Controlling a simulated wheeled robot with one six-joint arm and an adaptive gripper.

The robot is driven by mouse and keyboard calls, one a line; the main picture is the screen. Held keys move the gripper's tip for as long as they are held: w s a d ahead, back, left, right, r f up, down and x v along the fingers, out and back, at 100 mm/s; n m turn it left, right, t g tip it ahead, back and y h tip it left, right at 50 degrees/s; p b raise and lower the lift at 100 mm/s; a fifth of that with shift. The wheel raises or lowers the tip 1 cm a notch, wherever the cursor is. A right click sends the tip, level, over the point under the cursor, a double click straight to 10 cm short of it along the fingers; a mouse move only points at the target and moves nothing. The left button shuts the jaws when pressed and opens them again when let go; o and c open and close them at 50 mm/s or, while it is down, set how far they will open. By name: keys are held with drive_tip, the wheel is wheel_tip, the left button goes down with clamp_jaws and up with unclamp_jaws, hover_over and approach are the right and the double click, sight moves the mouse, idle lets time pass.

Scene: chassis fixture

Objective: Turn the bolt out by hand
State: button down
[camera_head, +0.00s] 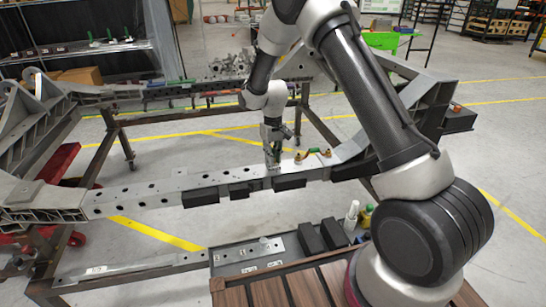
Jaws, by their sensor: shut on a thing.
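The chassis beam (150,195) runs across the middle of the head view, grey with a row of dark holes in its top face. My gripper (273,163) points straight down onto the beam, right of its middle. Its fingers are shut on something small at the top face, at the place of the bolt. The bolt itself is too small and too hidden by the fingers to make out.
An orange-and-green part (312,153) lies on the beam just right of my gripper. Black blocks (290,182) sit along the beam's near side. A tray (228,256) with dark blocks and a white bottle (351,215) stands in front. A shelf (75,50) is at back left.

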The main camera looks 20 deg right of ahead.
drive_tip(key=n, duration=0.6)
drive_tip(key=shift+r+n, duration=0.1)
drive_tip(key=shift+n, duration=0.2)
drive_tip(key=n, duration=0.3)
drive_tip(key=shift+n, duration=0.4)
drive_tip(key=n, duration=0.4)
drive_tip(key=shift+r, duration=0.1)
drive_tip(key=c, duration=1.3)
unclamp_jaws()
drive_tip(key=shift+c, duration=0.2)
drive_tip(key=shift+r, duration=0.1)
